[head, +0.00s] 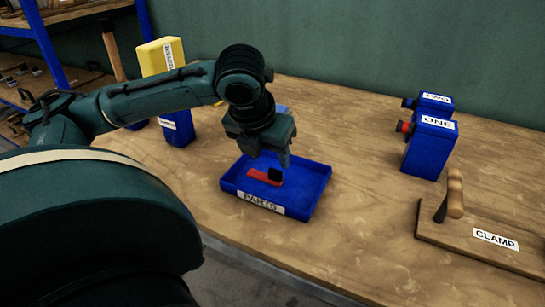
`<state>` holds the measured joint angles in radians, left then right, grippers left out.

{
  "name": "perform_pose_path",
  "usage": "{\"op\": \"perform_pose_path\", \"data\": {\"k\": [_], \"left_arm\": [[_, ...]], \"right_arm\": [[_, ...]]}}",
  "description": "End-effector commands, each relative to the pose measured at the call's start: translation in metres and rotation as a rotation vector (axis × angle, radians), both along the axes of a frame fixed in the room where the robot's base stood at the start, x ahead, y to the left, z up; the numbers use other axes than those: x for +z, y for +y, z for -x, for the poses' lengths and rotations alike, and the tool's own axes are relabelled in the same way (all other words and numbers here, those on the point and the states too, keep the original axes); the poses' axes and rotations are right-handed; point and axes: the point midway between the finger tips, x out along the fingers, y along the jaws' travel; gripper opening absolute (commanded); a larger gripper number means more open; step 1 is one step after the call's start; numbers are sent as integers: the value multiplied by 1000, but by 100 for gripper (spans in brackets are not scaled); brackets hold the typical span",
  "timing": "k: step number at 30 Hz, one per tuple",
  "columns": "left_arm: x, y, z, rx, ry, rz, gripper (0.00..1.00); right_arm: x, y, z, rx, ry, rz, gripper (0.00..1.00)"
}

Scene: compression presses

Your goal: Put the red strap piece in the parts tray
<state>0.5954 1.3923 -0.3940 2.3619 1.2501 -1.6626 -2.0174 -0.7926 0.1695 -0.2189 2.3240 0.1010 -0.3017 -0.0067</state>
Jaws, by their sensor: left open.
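The red strap piece (263,178) lies inside the blue parts tray (318,187), which stands near the table's front edge. A black part sits at its right end. My left gripper (271,162) is above the back of the tray and is open. One finger shows close to the tray's back wall; the other is hard to make out. I cannot tell whether the gripper touches the piece. My right gripper is not in view.
Blue boxes labelled ONE (428,150) and TWO stand at the right. A board labelled CLAMP (480,239) with a wooden handle lies at the front right. A yellow-and-blue box (161,58) stands behind my left arm. The table between tray and boxes is clear.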

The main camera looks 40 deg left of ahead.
Motion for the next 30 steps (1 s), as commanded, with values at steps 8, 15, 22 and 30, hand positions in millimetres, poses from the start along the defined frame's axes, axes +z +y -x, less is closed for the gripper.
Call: {"op": "perform_pose_path", "data": {"k": [8,15,22,30], "left_arm": [[46,-5,17,0,-2,-1,49],[53,-7,21,1,1,1,49],[52,-7,21,1,0,0,49],[53,-7,20,1,0,0,49]], "right_arm": [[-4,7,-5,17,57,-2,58],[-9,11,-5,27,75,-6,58],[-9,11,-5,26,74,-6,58],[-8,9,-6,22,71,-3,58]]}}
